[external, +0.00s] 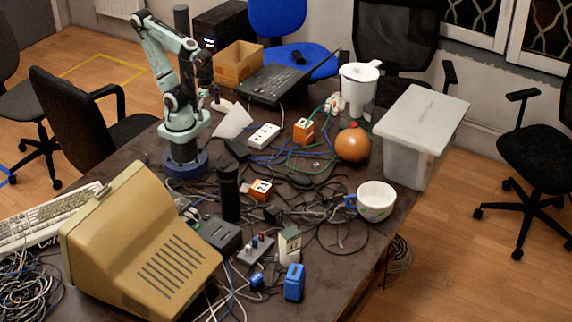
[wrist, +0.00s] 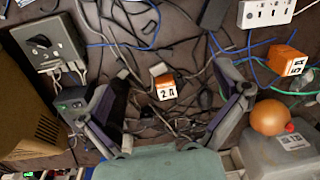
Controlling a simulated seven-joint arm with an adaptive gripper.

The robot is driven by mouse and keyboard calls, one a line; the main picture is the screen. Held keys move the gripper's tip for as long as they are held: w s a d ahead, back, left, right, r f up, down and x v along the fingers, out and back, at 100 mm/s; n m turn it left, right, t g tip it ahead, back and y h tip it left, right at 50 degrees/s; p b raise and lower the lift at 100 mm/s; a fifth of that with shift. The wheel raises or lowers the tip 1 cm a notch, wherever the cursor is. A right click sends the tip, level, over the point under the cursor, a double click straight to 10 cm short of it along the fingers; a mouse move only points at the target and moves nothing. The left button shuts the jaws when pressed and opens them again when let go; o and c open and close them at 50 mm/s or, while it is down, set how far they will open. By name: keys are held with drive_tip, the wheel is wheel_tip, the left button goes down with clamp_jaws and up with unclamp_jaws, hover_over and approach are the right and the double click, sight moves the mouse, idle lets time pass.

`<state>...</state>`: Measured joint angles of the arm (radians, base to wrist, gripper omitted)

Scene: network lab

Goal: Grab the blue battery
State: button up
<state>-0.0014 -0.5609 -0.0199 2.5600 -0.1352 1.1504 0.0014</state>
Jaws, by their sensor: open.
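The blue battery (external: 294,282) is a small upright blue block near the front of the dark table in the external view. It stands right of the beige monitor and just below a small pale box. I cannot make it out in the wrist view. My gripper (external: 216,98) hangs over the back left of the table, well away from the battery. In the wrist view my gripper (wrist: 170,78) has its two fingers spread wide, with nothing held. An orange block (wrist: 165,87) marked in black shows between and beyond them.
The beige monitor (external: 145,245) stands at front left. Tangled cables (external: 320,205) cover the table's middle. A white cup (external: 375,201), an orange ball (external: 352,144) and a grey bin (external: 420,130) stand to the right. A black cylinder (external: 229,192) stands upright near the middle.

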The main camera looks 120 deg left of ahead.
drive_tip(key=c, duration=0.5)
